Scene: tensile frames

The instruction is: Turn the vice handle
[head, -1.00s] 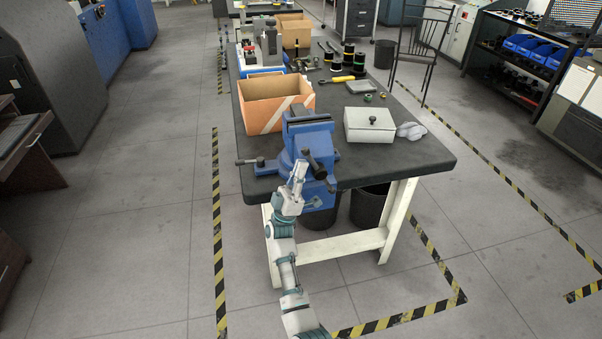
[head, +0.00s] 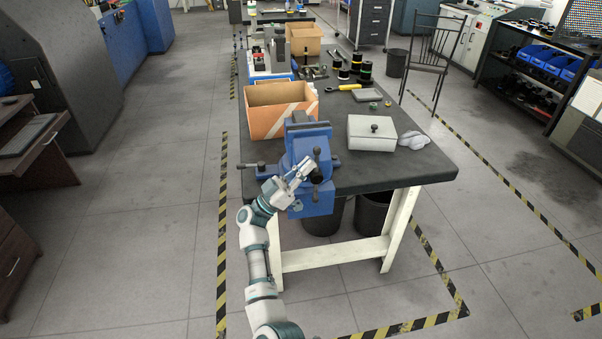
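The blue vice (head: 296,150) is mounted at the near end of the dark workbench (head: 400,171). Its dark handle (head: 317,155) is at the front of the vice and stands close to upright, with a knob at its upper end. My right gripper (head: 307,166) is at the front of the vice, against or just beside the handle, and hides part of it. The fingers are too small here to tell whether they are open or shut on the handle. My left gripper is out of view.
An open cardboard box (head: 281,113) stands behind the vice. A white lidded box (head: 371,134) and grey earmuff-like items (head: 413,140) lie to its right. A second dark bar (head: 255,167) sticks out left of the vice. The floor left of the bench is clear.

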